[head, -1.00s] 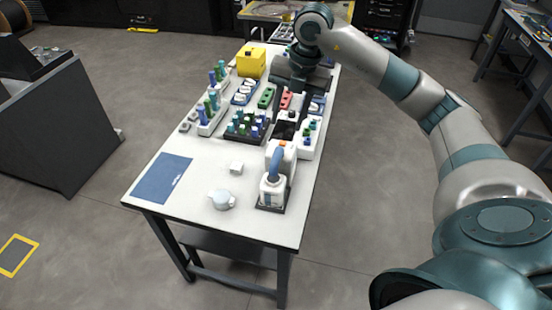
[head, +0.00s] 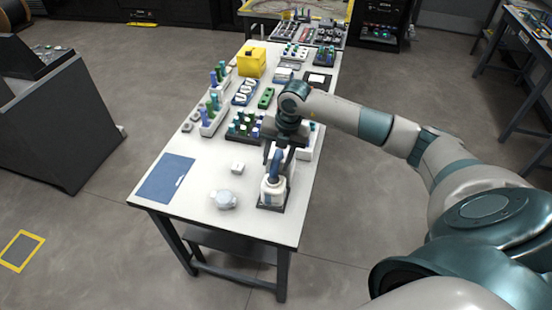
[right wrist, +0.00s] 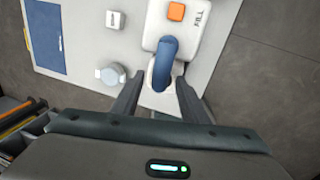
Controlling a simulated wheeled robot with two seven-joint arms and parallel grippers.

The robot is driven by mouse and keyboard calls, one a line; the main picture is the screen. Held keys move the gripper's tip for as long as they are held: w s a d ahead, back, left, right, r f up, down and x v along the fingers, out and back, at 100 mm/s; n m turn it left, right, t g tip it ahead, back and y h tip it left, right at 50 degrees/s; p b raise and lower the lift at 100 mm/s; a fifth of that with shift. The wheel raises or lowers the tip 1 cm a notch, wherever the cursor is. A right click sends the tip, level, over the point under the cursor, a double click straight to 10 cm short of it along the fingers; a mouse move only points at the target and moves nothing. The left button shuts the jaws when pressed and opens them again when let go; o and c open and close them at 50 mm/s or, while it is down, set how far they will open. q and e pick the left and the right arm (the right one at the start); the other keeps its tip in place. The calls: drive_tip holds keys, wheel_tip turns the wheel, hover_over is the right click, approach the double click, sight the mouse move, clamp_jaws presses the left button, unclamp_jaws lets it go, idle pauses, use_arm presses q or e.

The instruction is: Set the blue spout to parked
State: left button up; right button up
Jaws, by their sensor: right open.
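The blue spout (head: 275,162) is a curved tube on top of a white body (head: 272,190) near the front right of the table. In the right wrist view the spout (right wrist: 165,60) arches from the white body toward a white block. My right gripper (head: 281,142) is open and hangs close to the spout, partly covering its far end. In the right wrist view its fingers (right wrist: 159,84) stand on either side of the spout's near end, with a gap visible; contact cannot be told. My left gripper is not in view.
An orange button (right wrist: 176,11) sits on the white block beyond the spout. A round white lidded pot (head: 223,199), a small white block (head: 238,167) and a blue mat (head: 166,178) lie to the left. A rack of vials (head: 245,126) stands behind.

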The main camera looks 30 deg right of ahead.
drive_tip(key=shift+a+f, duration=0.1)
drive_tip(key=shift+f, duration=0.4)
clamp_jaws()
